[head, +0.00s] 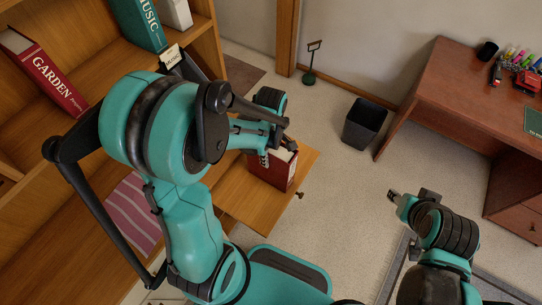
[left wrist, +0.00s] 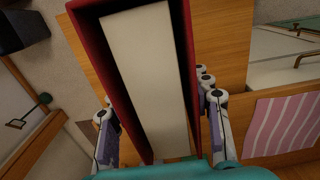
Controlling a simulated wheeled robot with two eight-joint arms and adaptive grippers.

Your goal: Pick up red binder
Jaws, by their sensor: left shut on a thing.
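The red binder (head: 268,173) stands upright at the wooden drop-down flap (head: 255,215) in the head view. I cannot tell whether it touches the flap. In the left wrist view the binder (left wrist: 87,38) fills the middle, with red covers around a pale inner block. My left gripper (head: 277,148) is over the binder's top in the head view, hiding part of it. Its fingers lie on both sides of the binder in the left wrist view (left wrist: 160,132), shut on it. My right gripper (head: 394,196) is over the carpet at the right, apart from the binder; its opening is too small to judge.
The wooden shelf unit at the left holds a red GARDEN book (head: 42,72) and a green MUSIC book (head: 147,24). A pink striped cloth (head: 133,213) lies near the flap. A black bin (head: 364,124) and a desk (head: 440,95) stand at the right. Carpet between is clear.

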